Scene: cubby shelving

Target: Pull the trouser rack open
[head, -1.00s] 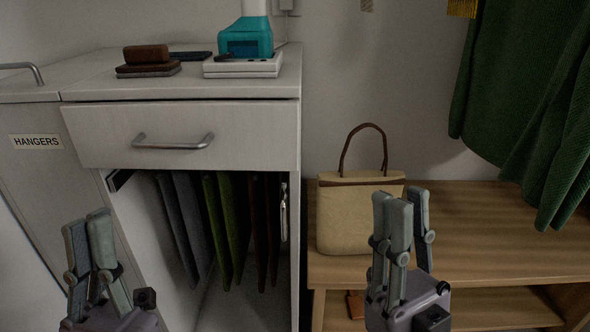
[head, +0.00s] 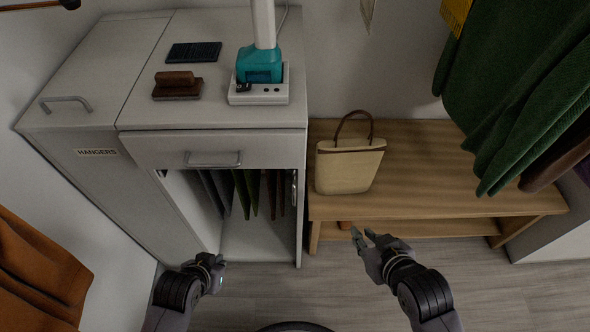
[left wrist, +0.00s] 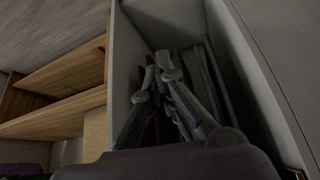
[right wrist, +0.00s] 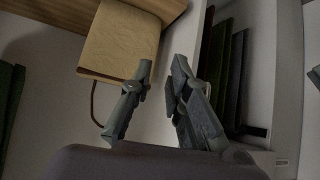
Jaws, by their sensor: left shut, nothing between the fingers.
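The trouser rack sits inside the open bay under the drawer of the white cabinet (head: 215,155). Dark grey, green and brown trousers (head: 241,192) hang from it. A small metal handle (head: 294,185) stands upright at the bay's right front edge. My left gripper (head: 220,262) is low in front of the bay, shut and empty; in the left wrist view its fingertips (left wrist: 160,66) overlap the trousers. My right gripper (head: 362,234) is open and empty, right of the cabinet and in front of the bench. The trousers also show in the right wrist view (right wrist: 216,65).
A wooden bench (head: 430,170) carrying a beige handbag (head: 347,168) stands right of the cabinet. Green garments (head: 520,80) hang above it. An orange garment (head: 40,270) hangs at lower left. A teal-based appliance (head: 259,65) and brushes (head: 177,86) sit on the cabinet top.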

